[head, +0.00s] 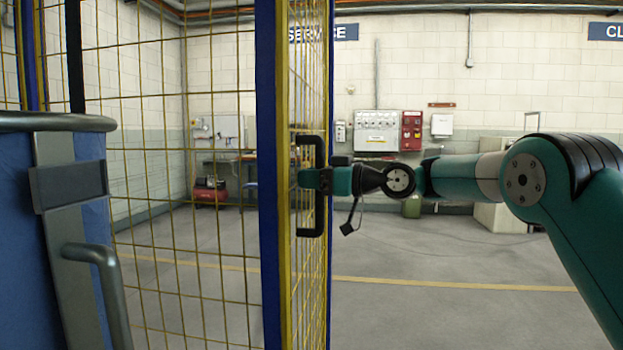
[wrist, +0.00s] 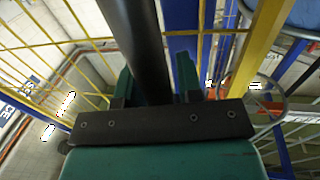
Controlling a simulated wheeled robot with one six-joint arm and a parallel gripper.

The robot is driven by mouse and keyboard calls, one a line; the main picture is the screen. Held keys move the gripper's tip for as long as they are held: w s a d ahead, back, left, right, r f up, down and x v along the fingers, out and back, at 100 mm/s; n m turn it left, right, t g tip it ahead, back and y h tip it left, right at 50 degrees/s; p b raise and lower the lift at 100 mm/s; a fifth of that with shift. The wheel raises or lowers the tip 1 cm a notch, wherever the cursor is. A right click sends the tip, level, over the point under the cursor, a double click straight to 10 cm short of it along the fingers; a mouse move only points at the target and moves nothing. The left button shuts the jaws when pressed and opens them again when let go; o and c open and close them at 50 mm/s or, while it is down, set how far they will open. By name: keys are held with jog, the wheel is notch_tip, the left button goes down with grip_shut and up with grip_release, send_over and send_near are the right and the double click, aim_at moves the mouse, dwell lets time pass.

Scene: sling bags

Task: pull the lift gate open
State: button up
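The lift gate (head: 308,80) is a yellow wire-mesh panel with a yellow and blue frame, seen nearly edge-on in the middle of the head view. Its black D-shaped handle (head: 319,215) stands upright on the near face. My gripper (head: 312,179) is at the middle of this handle, reaching in from the right. In the wrist view the handle's dark bar (wrist: 138,40) runs between the two green fingers of my gripper (wrist: 156,85), with little or no gap on either side. The fingertips are partly hidden by the bar and finger mounts.
A blue post (head: 270,200) and fixed yellow mesh (head: 180,230) stand left of the gate. Open grey floor (head: 450,318) lies to the right, below my arm.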

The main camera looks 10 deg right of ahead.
jog(key=shift+d, duration=0.1)
jog(key=b+v, duration=1.1)
jog(key=v, duration=0.6)
jog(key=shift+d, duration=0.15)
